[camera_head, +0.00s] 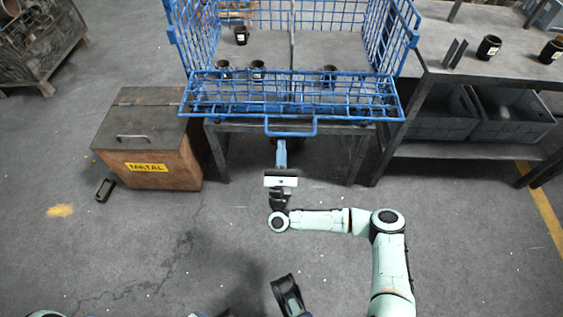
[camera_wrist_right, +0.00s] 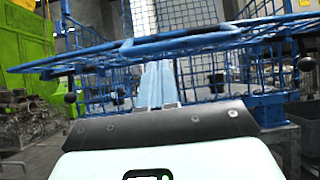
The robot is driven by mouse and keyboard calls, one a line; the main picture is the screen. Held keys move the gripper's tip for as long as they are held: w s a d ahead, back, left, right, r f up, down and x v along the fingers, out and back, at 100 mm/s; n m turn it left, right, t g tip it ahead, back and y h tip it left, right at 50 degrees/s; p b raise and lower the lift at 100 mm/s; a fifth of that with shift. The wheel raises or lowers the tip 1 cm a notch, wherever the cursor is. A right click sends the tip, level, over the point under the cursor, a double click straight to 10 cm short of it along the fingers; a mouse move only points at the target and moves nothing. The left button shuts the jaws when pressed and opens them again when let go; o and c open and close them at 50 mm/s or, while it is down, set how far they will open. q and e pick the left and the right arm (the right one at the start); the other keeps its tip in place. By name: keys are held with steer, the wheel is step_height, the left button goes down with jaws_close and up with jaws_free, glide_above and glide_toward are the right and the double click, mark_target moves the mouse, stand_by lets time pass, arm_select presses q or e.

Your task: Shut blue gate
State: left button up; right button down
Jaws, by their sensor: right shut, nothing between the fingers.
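The blue gate (camera_head: 330,103) is the wire-mesh front panel of a blue cage. It is open, folded down and outward toward me, with a U-shaped handle (camera_head: 290,134) on its near edge. My right gripper (camera_head: 281,143) is shut and empty, its blue fingers pointing at the handle from the near side. In the wrist view the shut fingers (camera_wrist_right: 157,70) reach up to the gate's blue bar (camera_wrist_right: 200,36). I cannot tell whether they touch it.
The cage holds several dark cups (camera_head: 241,36) on its floor. A wooden box (camera_head: 146,135) labelled METAL stands left of it. A grey workbench (camera_head: 480,62) with bins below stands at the right. The floor in front is mostly clear.

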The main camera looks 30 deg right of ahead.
steer(key=shift+r, duration=0.5)
